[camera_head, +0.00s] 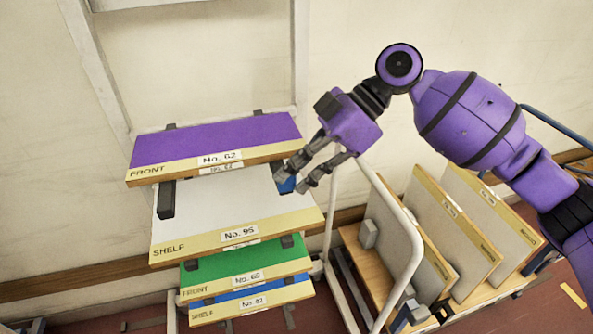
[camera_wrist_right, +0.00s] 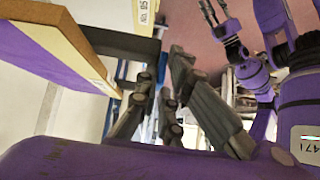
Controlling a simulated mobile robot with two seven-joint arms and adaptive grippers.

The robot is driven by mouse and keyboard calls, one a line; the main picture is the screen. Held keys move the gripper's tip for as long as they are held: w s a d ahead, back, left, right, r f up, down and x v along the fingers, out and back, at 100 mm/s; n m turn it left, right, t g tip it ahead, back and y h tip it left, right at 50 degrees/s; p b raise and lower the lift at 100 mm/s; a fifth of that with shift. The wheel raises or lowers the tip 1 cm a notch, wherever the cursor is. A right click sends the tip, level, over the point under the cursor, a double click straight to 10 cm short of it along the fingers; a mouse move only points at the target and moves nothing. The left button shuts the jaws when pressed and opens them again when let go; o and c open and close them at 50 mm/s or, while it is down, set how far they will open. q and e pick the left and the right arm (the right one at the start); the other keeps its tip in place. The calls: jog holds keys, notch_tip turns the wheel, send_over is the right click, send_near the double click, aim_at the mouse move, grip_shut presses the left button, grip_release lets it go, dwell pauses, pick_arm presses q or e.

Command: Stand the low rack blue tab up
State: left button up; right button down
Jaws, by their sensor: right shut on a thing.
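A small blue tab (camera_head: 287,185) sits at the right edge of the white shelf board No. 95 (camera_head: 225,205) in the rack. My right gripper (camera_head: 296,184) is shut on this tab, with its fingers on both sides and covering part of it. I cannot tell the tab's exact tilt. The right fingers (camera_wrist_right: 155,110) also show in the right wrist view, where the tab is not clear. My left gripper (camera_wrist_right: 216,16) appears small at the top of the right wrist view, with its fingers apart and empty, away from the boards.
The purple board No. 62 (camera_head: 215,140) lies just above the white one, close to my right fingers. Green (camera_head: 240,255) and blue boards lie below. A dark tab (camera_head: 165,200) is at the white board's left side. A cart with upright panels (camera_head: 440,220) stands right.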

jog(key=c, duration=1.9)
grip_release()
jog(key=v, duration=1.2)
jog(key=shift+a, duration=0.1)
